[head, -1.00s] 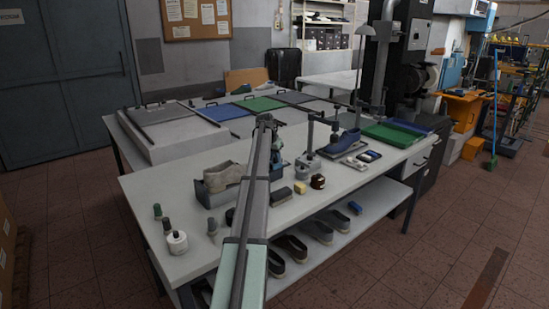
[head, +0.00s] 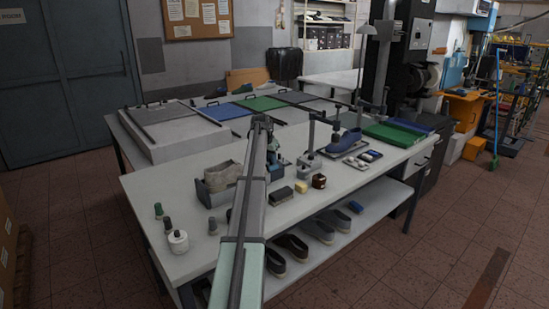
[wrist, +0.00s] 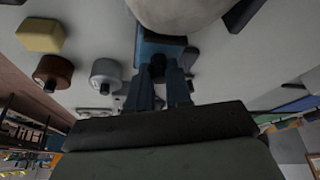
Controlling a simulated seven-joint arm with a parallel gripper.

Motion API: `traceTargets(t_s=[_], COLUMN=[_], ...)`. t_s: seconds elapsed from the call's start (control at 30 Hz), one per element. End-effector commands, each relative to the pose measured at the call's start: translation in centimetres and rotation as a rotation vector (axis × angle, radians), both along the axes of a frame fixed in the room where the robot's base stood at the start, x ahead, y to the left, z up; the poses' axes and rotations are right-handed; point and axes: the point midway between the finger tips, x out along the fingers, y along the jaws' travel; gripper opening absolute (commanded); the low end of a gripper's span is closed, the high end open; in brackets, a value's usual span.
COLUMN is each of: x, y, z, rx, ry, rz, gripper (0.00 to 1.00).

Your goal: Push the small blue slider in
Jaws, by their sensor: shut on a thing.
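The small blue slider (wrist: 160,48) shows in the wrist view as a blue block with a dark knob at its near end. A pale rounded form (wrist: 180,12) stands just beyond it and partly covers it. My gripper (wrist: 158,72) is shut, with one dark finger on each side of the knob. In the head view my gripper (head: 273,168) is low over the bench, right of the grey shoe (head: 222,176) in its dark holder. My arm hides most of the slider there, so I cannot tell how far in it sits.
A brown jar (wrist: 52,73), a yellow block (wrist: 40,35) and a grey round pot (wrist: 105,74) stand left of the fingers in the wrist view. A blue shoe (head: 345,143) on a stand is farther right. Small bottles (head: 178,240) stand at the bench's left end.

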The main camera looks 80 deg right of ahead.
Motion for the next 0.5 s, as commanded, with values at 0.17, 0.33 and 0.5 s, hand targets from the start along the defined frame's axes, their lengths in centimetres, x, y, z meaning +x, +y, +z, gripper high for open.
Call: traceTargets(t_s=[0.17, 0.33, 0.5], x=[0.28, 0.32, 0.24], y=[0.32, 0.31, 0.24], z=[-0.08, -0.09, -0.08], rx=[0.007, 0.006, 0.006], ry=[-0.004, -0.005, -0.004], rz=[0.002, 0.002, 0.002], gripper=[0.00, 0.32, 0.45])
